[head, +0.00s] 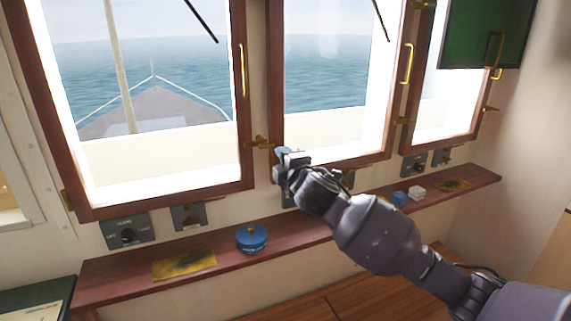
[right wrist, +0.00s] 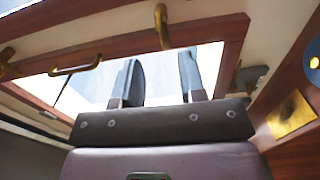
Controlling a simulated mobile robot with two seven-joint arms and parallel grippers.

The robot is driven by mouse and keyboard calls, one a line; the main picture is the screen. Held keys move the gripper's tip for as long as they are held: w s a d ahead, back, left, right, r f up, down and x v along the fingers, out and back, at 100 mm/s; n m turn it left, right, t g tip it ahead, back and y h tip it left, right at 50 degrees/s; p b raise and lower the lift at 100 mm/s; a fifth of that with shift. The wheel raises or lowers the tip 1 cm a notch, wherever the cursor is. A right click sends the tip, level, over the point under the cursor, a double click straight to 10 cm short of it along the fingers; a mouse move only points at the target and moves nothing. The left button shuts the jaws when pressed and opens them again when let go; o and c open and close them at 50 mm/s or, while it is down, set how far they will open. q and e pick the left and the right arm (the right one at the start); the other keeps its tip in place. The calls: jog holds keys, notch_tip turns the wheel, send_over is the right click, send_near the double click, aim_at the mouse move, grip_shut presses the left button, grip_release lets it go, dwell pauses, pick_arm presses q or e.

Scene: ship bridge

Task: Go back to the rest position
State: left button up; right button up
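My right arm reaches in from the right in the head view. Its gripper (head: 284,172) is up at the wall by the lower corner of the middle window, above the wooden shelf. In the right wrist view the two dark fingers of this gripper (right wrist: 160,78) stand apart with nothing between them. It hides part of the wall and window frame behind it; I cannot tell whether it touches them. My left gripper is in neither view.
The shelf (head: 120,273) runs below the windows, holding a blue round tin (head: 251,238), a yellowish cloth (head: 184,263) and small blue and white items (head: 416,192). Switch panels (head: 127,231) and brass window handles (head: 406,64) project from the wall. A dark screen (head: 487,32) hangs upper right.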

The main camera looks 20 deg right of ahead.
jog(key=shift+s, duration=0.5)
jog(key=s+a+f+m+g+y, duration=0.1)
jog(key=s+f+m+y, duration=0.1)
jog(key=s+f+m, duration=0.4)
jog(key=s+a+f+m+y, duration=0.1)
jog(key=s+f+m, duration=0.2)
jog(key=f, duration=0.4)
jog(key=s+d+f+m+g+h, duration=0.2)
jog(key=s+f+m, duration=0.2)
jog(key=s+f, duration=0.8)
jog(key=s+d+f+m+g+h, duration=0.1)
jog(key=s+d+f+m+g, duration=0.2)
jog(key=s+f, duration=0.9)
jog(key=s+m, duration=0.1)
jog(key=s, duration=0.2)
jog(key=shift+d+f+h, duration=0.2)
jog(key=shift+f+h, duration=0.15)
jog(key=shift+h, duration=0.05)
jog(key=shift+w, duration=0.1)
dwell(0.7)
